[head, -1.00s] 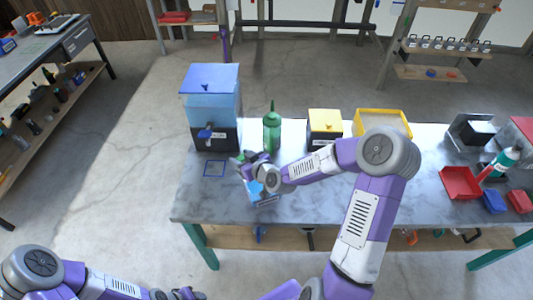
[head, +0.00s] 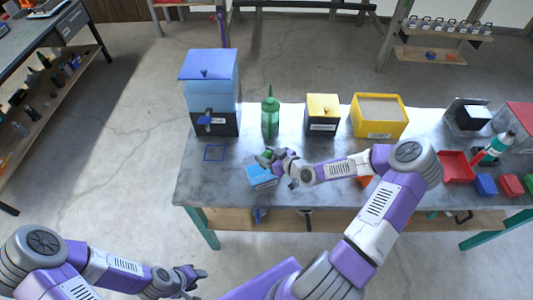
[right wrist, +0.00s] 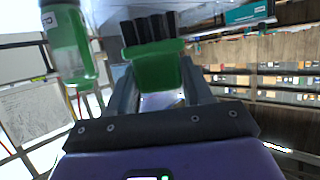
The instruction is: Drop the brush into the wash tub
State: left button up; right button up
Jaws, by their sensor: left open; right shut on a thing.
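My right gripper (head: 268,158) is shut on the brush, whose green body (right wrist: 158,70) and black bristles (right wrist: 150,28) show between the fingers in the right wrist view. In the head view the brush is mostly hidden by the gripper. The gripper is above the table, just behind a small light-blue tub (head: 261,175) with a white label. This is probably the wash tub; its inside is hard to make out. My left gripper (head: 191,279) is open and empty at the bottom of the head view, in front of the table.
On the table (head: 220,185) stand a blue water tank (head: 209,88) with a tap, a green bottle (head: 270,117), a yellow-lidded black box (head: 322,115) and a yellow bin (head: 380,118). A blue square outline lies before the tank. Red and blue trays (head: 456,167) are at right.

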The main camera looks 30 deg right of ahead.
notch_tip(320, 180, down, 2)
jog(key=shift+f+b, duration=0.15)
jog(key=shift+b, duration=0.4)
pick_arm(q)
jog(key=shift+f, duration=0.85)
pick_arm(e)
jog(key=o, duration=1.1)
pick_arm(q)
jog(key=shift+r+p, duration=0.7)
pick_arm(e)
jog(key=v, duration=0.7)
jog(key=shift+s+d+r, duration=0.1)
jog(key=shift+s+r, duration=0.1)
jog(key=shift+s, duration=0.1)
